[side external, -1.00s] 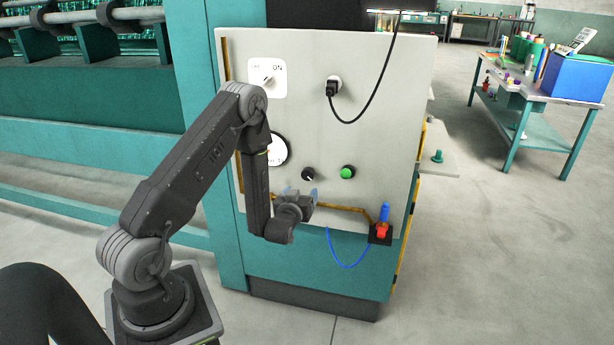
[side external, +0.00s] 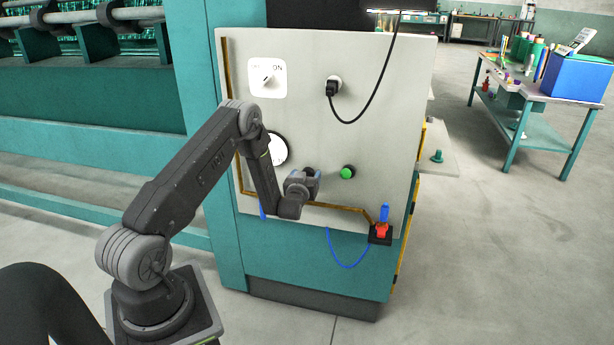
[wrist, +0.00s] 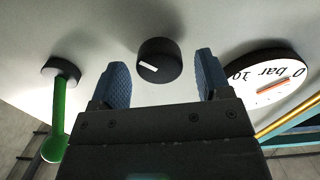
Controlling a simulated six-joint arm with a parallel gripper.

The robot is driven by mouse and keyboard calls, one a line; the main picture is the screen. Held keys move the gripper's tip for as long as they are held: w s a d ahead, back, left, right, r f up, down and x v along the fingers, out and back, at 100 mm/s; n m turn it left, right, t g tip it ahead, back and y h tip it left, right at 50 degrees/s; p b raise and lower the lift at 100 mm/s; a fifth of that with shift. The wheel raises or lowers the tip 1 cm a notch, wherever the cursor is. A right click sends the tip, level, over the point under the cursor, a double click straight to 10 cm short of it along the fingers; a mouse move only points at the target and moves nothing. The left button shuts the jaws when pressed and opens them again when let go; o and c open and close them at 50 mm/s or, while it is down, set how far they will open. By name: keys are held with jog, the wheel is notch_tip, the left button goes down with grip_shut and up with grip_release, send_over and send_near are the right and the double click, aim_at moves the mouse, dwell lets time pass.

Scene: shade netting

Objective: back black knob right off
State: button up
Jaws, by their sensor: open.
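The black knob (wrist: 158,60) is a short round knob with a white pointer mark, on the pale panel. In the wrist view it sits ahead of the gap between my two blue fingertips, with room on both sides. My gripper (wrist: 164,78) is open and empty, and neither finger visibly touches the knob.
An ON-marked switch (side external: 267,79) and a black plug (side external: 332,89) with a hanging cable are above.

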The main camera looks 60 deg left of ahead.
jog(key=shift+w+a, duration=0.35)
jog(key=shift+a, duration=0.05)
jog(key=c, duration=0.9)
